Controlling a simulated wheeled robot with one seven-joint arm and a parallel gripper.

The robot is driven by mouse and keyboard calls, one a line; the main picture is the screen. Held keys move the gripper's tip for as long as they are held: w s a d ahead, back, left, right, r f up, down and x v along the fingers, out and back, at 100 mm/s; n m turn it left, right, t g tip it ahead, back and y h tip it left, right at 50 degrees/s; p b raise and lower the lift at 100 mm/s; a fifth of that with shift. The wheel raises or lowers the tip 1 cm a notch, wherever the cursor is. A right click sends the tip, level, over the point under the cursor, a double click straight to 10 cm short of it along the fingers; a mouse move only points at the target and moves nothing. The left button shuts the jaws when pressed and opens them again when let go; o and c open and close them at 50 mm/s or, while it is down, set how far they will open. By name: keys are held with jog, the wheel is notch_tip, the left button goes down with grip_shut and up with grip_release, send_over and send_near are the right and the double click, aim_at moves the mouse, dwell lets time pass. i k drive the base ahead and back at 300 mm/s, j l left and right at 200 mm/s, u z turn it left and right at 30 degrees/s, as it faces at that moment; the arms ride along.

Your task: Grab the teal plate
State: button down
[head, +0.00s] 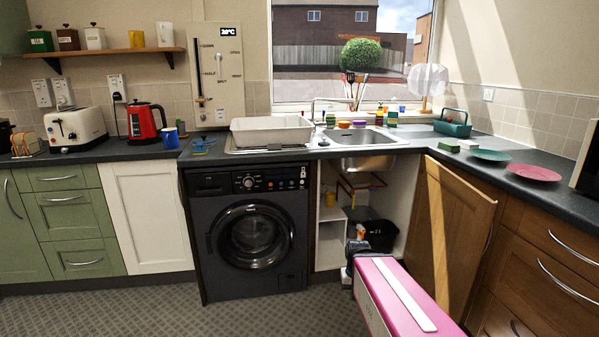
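The teal plate (491,155) lies flat on the dark worktop at the right, near the tiled wall. A pinkish-red plate (533,173) lies just to its right and nearer to me, apart from it. My arm, pink with a white stripe, reaches in from the bottom centre, low in front of the open sink cupboard. Its dark far end is well below and left of the teal plate. My gripper's fingers cannot be made out there, so whether they are open or shut does not show. Nothing covers the teal plate.
An open wooden cupboard door (455,235) juts out below the worktop between my arm and the right-hand drawers. A green sponge-like block (449,145) and a teal caddy (453,124) stand left of the plate. The sink (357,138) is further left.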

aim_at(489, 156)
jog(key=z, duration=1.25)
jog(key=i+j, duration=0.1)
jog(key=j, duration=0.3)
jog(key=i+j+z, duration=0.15)
jog(key=j, duration=0.25)
jog(key=k, duration=0.05)
